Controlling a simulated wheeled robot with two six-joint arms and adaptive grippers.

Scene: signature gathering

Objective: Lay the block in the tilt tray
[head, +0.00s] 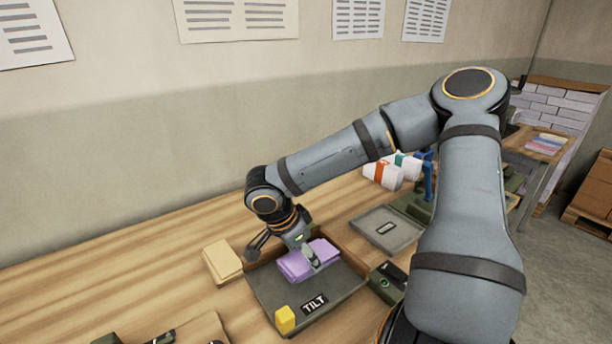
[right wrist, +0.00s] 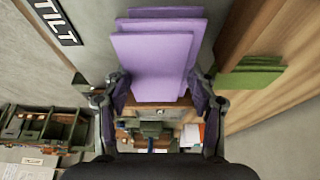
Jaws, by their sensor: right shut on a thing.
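The purple block (head: 309,261), a stack of flat layers, is at the back part of the tilt tray (head: 336,302), a dark grey tray with a TILT label and wooden walls. My right gripper (head: 310,256) points down over the tray and is shut on the purple block. In the right wrist view the purple block (right wrist: 152,62) sits between the fingers of my right gripper (right wrist: 158,100), its layers slightly offset. I cannot tell whether the block touches the tray floor. My left gripper is not in view.
A yellow block (head: 285,319) stands at the tray's front left corner. A cream pad (head: 222,262) lies left of the tray. A grey tray (head: 386,229) and a dark green device (head: 387,282) are to the right. The table at left is mostly clear.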

